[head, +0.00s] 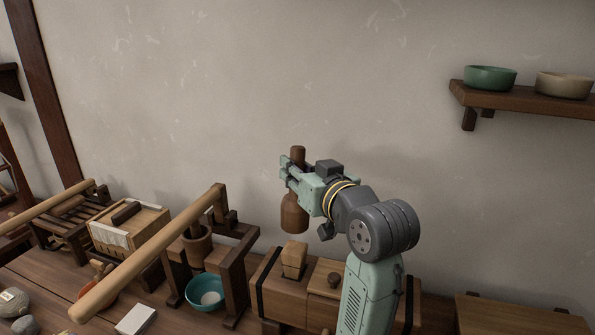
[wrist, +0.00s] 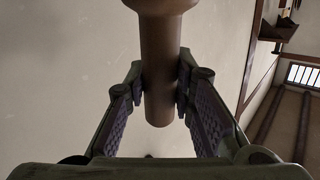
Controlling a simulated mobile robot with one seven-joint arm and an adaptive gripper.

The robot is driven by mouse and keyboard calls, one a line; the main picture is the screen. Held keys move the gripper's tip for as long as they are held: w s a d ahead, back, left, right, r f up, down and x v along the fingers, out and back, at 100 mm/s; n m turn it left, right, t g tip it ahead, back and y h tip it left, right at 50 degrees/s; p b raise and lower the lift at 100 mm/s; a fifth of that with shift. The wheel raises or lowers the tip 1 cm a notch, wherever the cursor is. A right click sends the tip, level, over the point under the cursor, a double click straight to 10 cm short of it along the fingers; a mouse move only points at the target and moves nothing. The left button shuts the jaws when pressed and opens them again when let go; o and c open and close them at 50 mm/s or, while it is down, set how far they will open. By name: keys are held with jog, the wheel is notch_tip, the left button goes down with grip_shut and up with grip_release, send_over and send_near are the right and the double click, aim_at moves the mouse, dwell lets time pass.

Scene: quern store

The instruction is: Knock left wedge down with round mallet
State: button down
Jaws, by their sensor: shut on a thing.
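The round mallet (head: 294,214) is dark brown wood and hangs upright with its wide head down and its handle up. My gripper (head: 295,176) is shut on the mallet's handle, holding it in the air. In the wrist view the handle (wrist: 158,65) is between the two finger pads, with the head at the top edge. A pale wooden wedge (head: 294,257) stands up from the left part of a wooden block (head: 284,290) with dark bands, below the mallet head and apart from it. My arm covers the block's right part; no second wedge is clearly visible.
A wooden frame with a long pole (head: 150,255) stands left, near a teal bowl (head: 206,291). A wall shelf (head: 525,99) with bowls is at upper right. A wooden box (head: 515,315) is at lower right.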

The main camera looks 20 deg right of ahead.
dwell(0.3)
notch_tip(320, 180, down, 4)
jog(key=b, duration=0.3)
notch_tip(320, 180, up, 4)
jog(key=p, duration=0.3)
jog(key=shift+r+p, duration=0.1)
jog(key=shift+p, duration=0.3)
jog(key=shift+f, duration=0.25)
